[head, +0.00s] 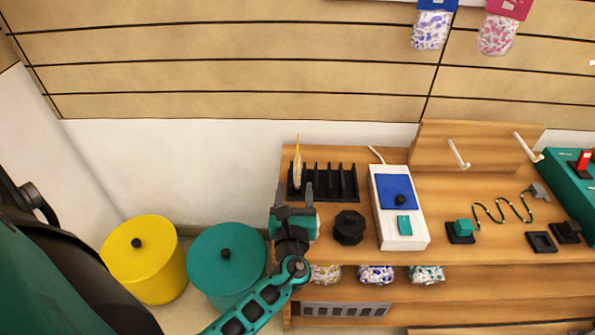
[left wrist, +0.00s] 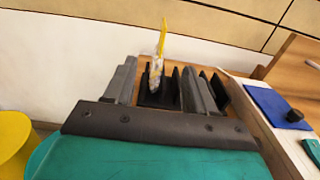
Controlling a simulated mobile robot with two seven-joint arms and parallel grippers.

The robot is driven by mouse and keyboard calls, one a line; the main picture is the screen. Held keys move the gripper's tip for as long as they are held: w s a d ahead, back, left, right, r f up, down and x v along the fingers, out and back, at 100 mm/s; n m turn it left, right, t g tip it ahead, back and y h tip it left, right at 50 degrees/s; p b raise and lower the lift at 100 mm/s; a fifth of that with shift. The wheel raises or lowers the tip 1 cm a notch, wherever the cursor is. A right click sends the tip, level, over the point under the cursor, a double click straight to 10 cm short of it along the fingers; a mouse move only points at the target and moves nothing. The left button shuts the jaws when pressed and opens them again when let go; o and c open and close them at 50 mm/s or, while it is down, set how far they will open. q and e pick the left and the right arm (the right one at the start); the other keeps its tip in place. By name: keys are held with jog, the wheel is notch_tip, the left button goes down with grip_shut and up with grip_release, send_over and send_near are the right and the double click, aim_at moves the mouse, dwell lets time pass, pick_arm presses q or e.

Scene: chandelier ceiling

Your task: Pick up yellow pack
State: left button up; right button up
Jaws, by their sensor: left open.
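The yellow pack (head: 297,165) stands upright in the leftmost part of a black slotted rack (head: 335,190) on the wooden table. It also shows in the left wrist view (left wrist: 158,58), thin and edge-on, with a yellow top and a clear lower part holding pale contents. My left gripper (head: 293,192) is open and empty, just in front of the rack. In the left wrist view its two fingers (left wrist: 158,85) point at the rack, and the pack appears between them, beyond the palm. Whether the fingers reach around the pack is unclear. My right gripper is not in view.
A white box (head: 415,232) with a blue panel and a black knob (head: 348,228) stand right of the gripper. Yellow (head: 160,275) and teal (head: 215,275) bins stand left of the table. Bagged packs (head: 375,274) lie on the shelf below. A wall stands behind.

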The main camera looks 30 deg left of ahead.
aim_at(297, 167)
pick_arm(q)
jog(key=x, duration=0.8)
jog(key=b+x, duration=0.1)
jog(key=x, duration=0.2)
jog(key=shift+w+d+f, duration=0.15)
jog(key=shift+d+f, duration=0.05)
jog(key=shift+f, duration=0.05)
grip_shut()
